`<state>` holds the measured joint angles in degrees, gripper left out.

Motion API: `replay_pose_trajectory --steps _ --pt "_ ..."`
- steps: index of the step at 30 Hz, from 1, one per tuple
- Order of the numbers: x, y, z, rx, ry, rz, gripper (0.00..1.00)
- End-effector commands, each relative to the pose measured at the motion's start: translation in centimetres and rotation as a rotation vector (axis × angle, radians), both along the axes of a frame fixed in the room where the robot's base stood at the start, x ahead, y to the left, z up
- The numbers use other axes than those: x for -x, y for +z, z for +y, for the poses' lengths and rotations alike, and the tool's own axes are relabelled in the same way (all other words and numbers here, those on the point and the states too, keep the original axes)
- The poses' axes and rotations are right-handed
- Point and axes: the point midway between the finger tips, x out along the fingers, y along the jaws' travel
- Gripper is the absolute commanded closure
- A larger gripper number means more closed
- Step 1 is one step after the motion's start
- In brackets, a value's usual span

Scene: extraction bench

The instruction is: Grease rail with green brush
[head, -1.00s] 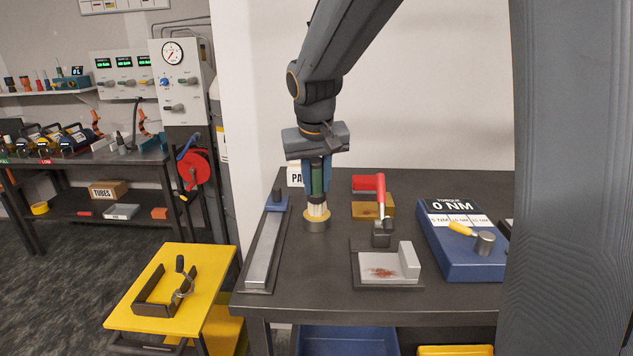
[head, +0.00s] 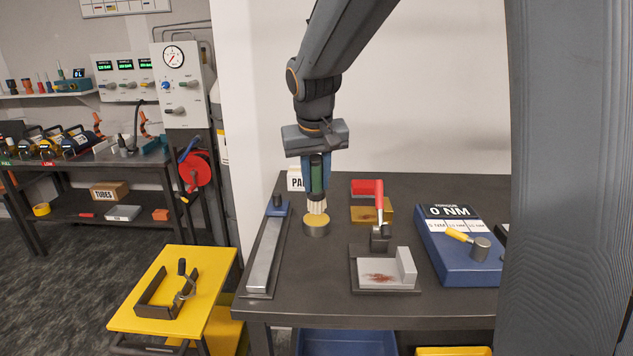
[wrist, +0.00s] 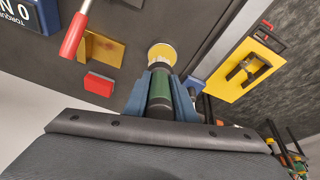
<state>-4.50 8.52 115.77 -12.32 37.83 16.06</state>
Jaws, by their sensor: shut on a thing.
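My gripper (head: 317,186) is shut on the green brush (head: 317,178), which is upright with its pale bristles down. The brush is over a small grey pot (head: 317,231) with yellow grease on top; whether the bristle tips still touch the grease I cannot tell. In the wrist view the green handle (wrist: 160,88) sits between the blue fingers, with the yellow-topped pot (wrist: 162,52) beyond. The rail (head: 267,256), a long silver bar on a dark base with a blue block at its far end, lies left of the pot, apart from the brush.
Right of the pot stand a grey block fixture (head: 388,283) with a reddish smear, a red-handled tool (head: 379,200), a brass block (head: 366,215) and a blue torque device (head: 462,255). A sign stands behind the brush. A yellow stand (head: 210,305) with a clamp is left of the bench.

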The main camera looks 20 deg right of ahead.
Motion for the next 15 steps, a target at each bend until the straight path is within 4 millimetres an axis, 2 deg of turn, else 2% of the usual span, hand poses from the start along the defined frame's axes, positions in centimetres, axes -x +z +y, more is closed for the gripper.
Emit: replay_pose_trajectory --steps 15 --pt "0.0 4.1 0.0 0.000 -0.001 -0.002 0.99"
